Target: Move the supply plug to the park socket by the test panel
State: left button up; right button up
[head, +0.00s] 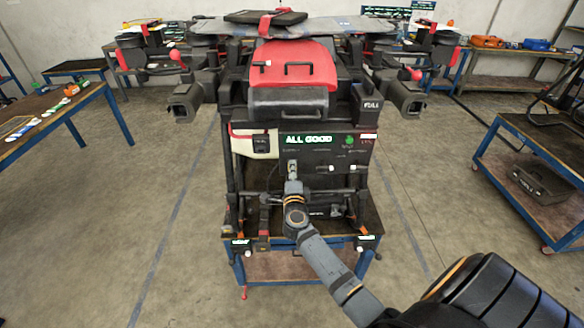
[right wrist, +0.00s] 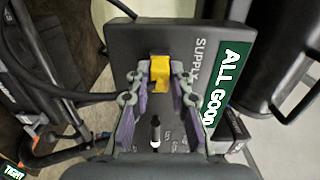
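The supply plug (right wrist: 160,74) is a small yellow block at the dark panel marked SUPPLY (right wrist: 222,32) in the right wrist view. My right gripper (right wrist: 161,78) has its fingertips close against both sides of the plug and looks shut on it. In the head view my right gripper (head: 292,166) reaches the front of the dark test panel (head: 322,155), which has a lit green ALL GOOD sign (head: 308,139). The plug is hidden there behind the gripper. I cannot make out the park socket. My left gripper is not in view.
The drone with its red cover (head: 290,66) stands above the panel, with dark nozzles (head: 184,101) out to both sides. A black cable (right wrist: 75,99) runs left of my fingers in the right wrist view. A workbench (head: 540,150) stands right; open floor lies between.

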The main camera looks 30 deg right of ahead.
grip_shut()
jog(key=shift+p+v, duration=0.8)
jog(key=shift+v, duration=2.2)
